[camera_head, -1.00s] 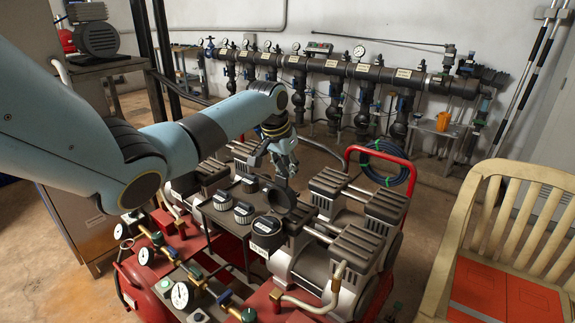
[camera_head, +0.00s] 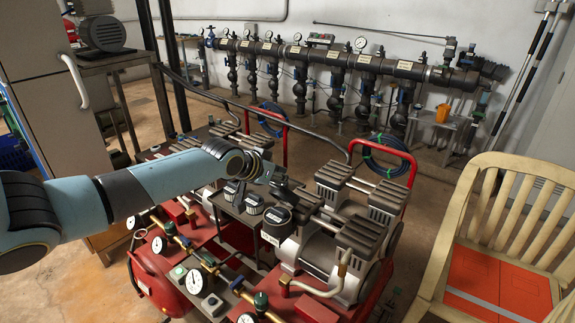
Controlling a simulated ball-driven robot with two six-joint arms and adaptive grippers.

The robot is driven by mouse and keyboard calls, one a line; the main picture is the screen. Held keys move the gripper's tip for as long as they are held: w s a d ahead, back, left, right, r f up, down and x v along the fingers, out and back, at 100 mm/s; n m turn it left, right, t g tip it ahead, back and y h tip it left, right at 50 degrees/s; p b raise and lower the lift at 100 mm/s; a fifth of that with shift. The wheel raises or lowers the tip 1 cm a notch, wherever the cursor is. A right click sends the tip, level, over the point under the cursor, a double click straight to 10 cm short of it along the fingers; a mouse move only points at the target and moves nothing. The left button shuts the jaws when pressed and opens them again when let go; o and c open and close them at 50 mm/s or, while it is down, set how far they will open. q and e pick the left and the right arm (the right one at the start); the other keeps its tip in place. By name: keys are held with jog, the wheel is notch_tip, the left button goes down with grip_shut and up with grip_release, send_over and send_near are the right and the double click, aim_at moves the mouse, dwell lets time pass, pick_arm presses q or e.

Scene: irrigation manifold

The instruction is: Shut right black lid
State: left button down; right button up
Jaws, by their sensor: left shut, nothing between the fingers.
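The right black lid (camera_head: 278,213) is a dark round cap at the top of a black canister (camera_head: 273,235) with a white label, at the right end of the row on the compressor. It appears to lie flat on the canister, but whether it is fully seated is too small to tell. My left gripper (camera_head: 286,190) is shut and empty, just above and behind the lid; I cannot tell whether it touches it. My right gripper is not in view.
Two grey-topped canisters (camera_head: 254,203) stand left of the black one. Ribbed black compressor heads (camera_head: 365,236) rise close on the right. Gauges and red tanks (camera_head: 178,285) lie in front. A cream chair (camera_head: 510,215) stands at the far right.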

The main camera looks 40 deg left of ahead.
aim_at(275, 189)
pick_arm(q)
jog(key=s+t, duration=0.1)
jog(key=s+f+t, duration=0.2)
jog(key=s, duration=0.1)
jog(key=shift+d+f+t, duration=0.15)
jog(key=shift+d+t, duration=0.1)
jog(key=shift+t, duration=0.15)
jog(key=shift+s+d+f+t+y+b, duration=0.1)
jog(key=shift+s+f+t+y+b, duration=0.2)
jog(key=shift+s+f+t+b, duration=0.5)
jog(key=s+f+t+b, duration=0.3)
jog(key=f+t+b, duration=0.1)
jog(key=b, duration=0.6)
jog(key=shift+s+d+f+t+y, duration=0.2)
jog(key=shift+s+f+t+y, duration=0.1)
jog(key=shift+f, duration=0.3)
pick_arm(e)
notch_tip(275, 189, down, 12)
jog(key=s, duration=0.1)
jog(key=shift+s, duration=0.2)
pick_arm(q)
jog(key=shift+f+b, duration=0.15)
jog(key=shift+b, duration=0.15)
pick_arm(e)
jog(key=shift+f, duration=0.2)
pick_arm(q)
jog(key=shift+f, duration=0.1)
